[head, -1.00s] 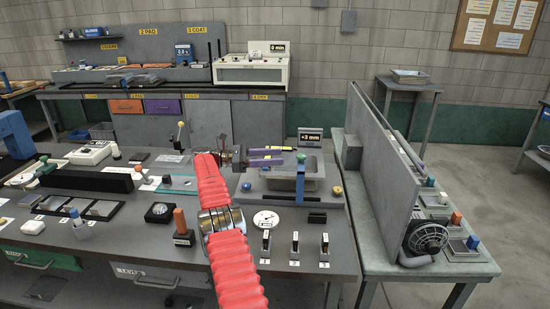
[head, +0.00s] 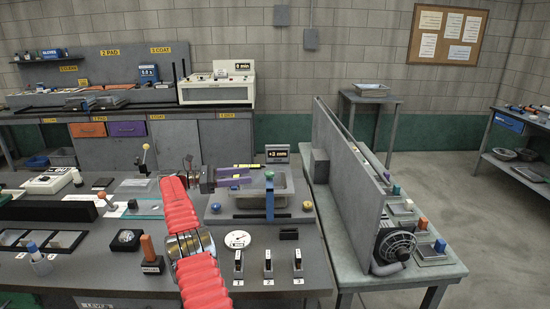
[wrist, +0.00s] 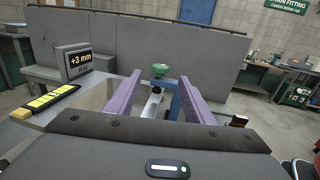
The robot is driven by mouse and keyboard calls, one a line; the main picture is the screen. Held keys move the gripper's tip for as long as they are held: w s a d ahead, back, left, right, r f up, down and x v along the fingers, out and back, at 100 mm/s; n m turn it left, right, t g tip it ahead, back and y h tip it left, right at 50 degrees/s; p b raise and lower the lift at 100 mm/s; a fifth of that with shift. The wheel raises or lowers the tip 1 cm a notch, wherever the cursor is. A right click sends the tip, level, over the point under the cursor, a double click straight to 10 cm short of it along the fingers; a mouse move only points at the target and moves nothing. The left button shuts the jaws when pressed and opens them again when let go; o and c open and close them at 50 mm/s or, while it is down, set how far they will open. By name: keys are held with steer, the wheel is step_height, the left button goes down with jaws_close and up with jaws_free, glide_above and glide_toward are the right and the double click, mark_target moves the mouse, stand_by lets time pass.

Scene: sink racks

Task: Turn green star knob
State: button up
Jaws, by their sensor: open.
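The green star knob (wrist: 160,70) stands upright in the wrist view, on a post with a blue upright beside it. In the head view it (head: 269,175) tops the blue bridge (head: 269,202) over a grey tray (head: 286,183). My gripper (wrist: 159,84) is open, with one purple finger on each side of the picture. The knob shows between the fingertips and appears just beyond them, with nothing held. In the head view my gripper (head: 248,177) reaches from the left towards the knob. Contact cannot be made out.
A "+3 mm" display (head: 278,153) stands behind the tray. A yellow-and-black strip (wrist: 47,102) lies left of my fingers. A tall grey panel (head: 345,165) rises to the right.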

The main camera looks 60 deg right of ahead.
steer(key=w+a+r+t, duration=0.7)
steer(key=a+r, duration=0.1)
steer(key=a, duration=0.2)
steer(key=a+r+m+t+y, duration=0.1)
steer(key=a+r+t, duration=0.15)
steer(key=a, duration=0.55)
steer(key=a+r+t+y, duration=0.1)
steer(key=a+t, duration=0.2)
steer(key=a, duration=0.6)
steer(key=s+a+f+m+t+y, duration=0.2)
steer(key=s+a, duration=0.5)
steer(key=a, duration=0.5)
steer(key=s+a+f+m+t+y, duration=0.2)
steer(key=s+a, duration=0.5)
steer(key=a, duration=0.5)
steer(key=s+a+f+m+t+y, duration=0.2)
steer(key=s+a, duration=0.5)
steer(key=a, duration=0.6)
step_height(320, 180, down, 3)
steer(key=t+y, duration=0.1)
steer(key=y, duration=0.1)
steer(key=shift+s+f+t+y, duration=0.2)
steer(key=shift+s+t+y, duration=0.1)
steer(key=shift+t, duration=0.05)
steer(key=shift+a, duration=0.1)
steer(key=shift+c, duration=0.3)
